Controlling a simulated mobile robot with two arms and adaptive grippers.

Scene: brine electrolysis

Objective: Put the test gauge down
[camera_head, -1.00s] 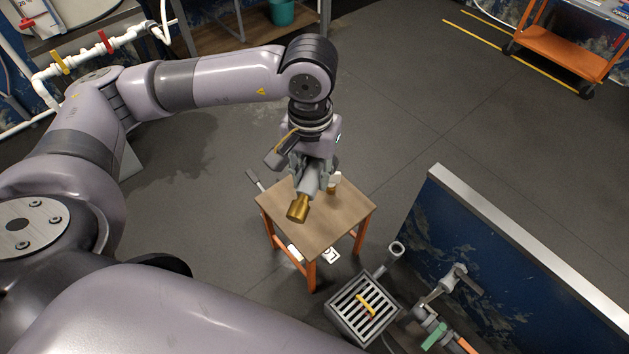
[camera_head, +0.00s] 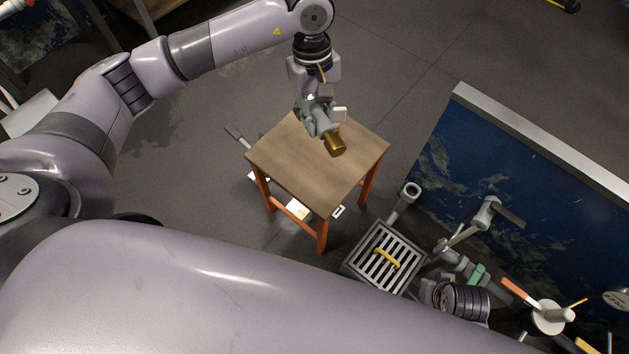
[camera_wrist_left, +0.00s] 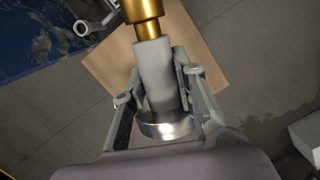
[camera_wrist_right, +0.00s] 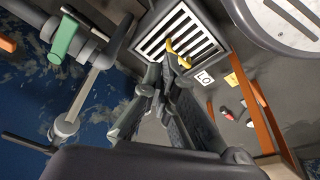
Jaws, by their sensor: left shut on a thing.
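My left gripper (camera_head: 318,118) is shut on the test gauge, holding it by its grey stem. The gauge's brass end (camera_head: 335,142) points away from the fingers toward the lower right, over the wooden top of a small orange-legged table (camera_head: 285,160). In the left wrist view the grey stem (camera_wrist_left: 160,75) sits between the fingers, with the brass part (camera_wrist_left: 143,10) beyond and a shiny round rim (camera_wrist_left: 168,126) near the palm. I cannot tell whether the gauge touches the tabletop. My right gripper (camera_wrist_right: 165,75) looks shut and empty in the right wrist view.
Pipes with a green handle (camera_head: 477,274) and a low blue wall (camera_head: 520,190) stand farther right. Most of the tabletop is clear.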

